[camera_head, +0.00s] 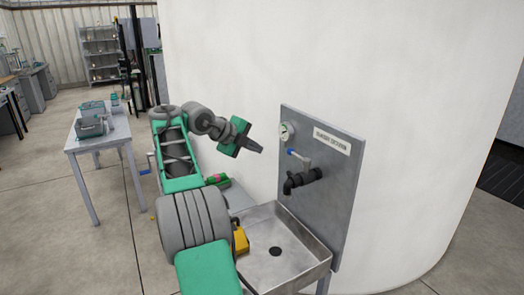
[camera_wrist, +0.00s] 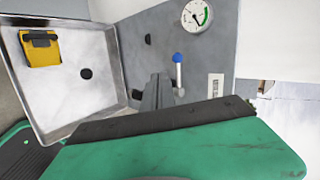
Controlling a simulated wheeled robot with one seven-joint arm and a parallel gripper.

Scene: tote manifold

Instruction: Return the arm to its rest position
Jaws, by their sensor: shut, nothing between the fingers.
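My gripper (camera_head: 256,147) is at the end of my bent green and grey arm, raised to the left of a grey panel (camera_head: 335,215) with a tap. Its fingers are shut and empty. In the wrist view my gripper (camera_wrist: 158,90) points toward the panel, close to the blue-knobbed valve lever (camera_wrist: 178,72). I cannot tell the exact gap, but in the head view the gripper is apart from the panel.
A metal sink (camera_head: 300,256) stands below the black tap (camera_head: 302,180), with a yellow object (camera_head: 241,240) at its left side. A round gauge (camera_head: 287,131) is on the panel. A curved white wall (camera_head: 400,70) stands behind. A table (camera_head: 117,129) with equipment stands at left.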

